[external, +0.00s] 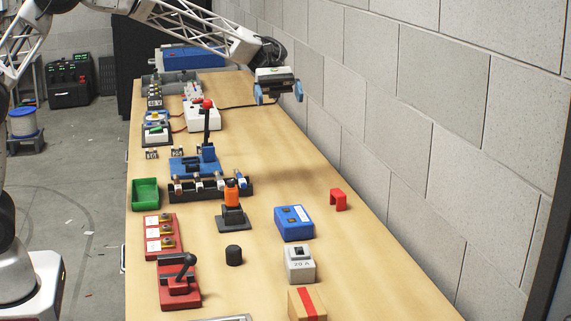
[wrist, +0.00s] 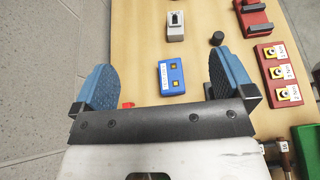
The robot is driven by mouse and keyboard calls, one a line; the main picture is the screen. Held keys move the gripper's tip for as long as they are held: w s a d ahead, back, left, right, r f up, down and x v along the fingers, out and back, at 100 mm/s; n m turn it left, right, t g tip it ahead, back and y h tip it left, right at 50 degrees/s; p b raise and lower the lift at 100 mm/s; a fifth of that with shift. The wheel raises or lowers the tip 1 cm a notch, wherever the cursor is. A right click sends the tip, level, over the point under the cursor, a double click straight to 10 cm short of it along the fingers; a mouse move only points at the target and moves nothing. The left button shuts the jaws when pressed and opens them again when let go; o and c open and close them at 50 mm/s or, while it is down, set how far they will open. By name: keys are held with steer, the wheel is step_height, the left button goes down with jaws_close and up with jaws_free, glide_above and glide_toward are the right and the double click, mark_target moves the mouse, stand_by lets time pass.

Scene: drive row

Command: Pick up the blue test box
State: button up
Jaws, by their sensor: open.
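The blue test box (external: 294,223) lies on the wooden bench, right of the middle in the external view, with dark buttons and a white label on top. In the wrist view the blue test box (wrist: 171,76) lies beyond and between the two blue fingers, apart from both. My gripper (external: 278,95) is open and empty, high above the far right part of the bench near the block wall. Its spread fingers also show in the wrist view (wrist: 160,90).
A red bracket (external: 338,199) is right of the box. A grey switch box (external: 299,263) is in front of it. An orange-handled device (external: 232,205) and a black knob (external: 233,255) are to its left. The block wall (external: 400,130) borders the bench's right side.

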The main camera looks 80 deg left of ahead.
steer(key=w, duration=0.1)
glide_toward(288, 206)
steer(key=x, duration=0.4)
steer(key=shift+x, duration=1.35)
steer(key=shift+x, duration=2.6)
steer(key=shift+r, duration=0.1)
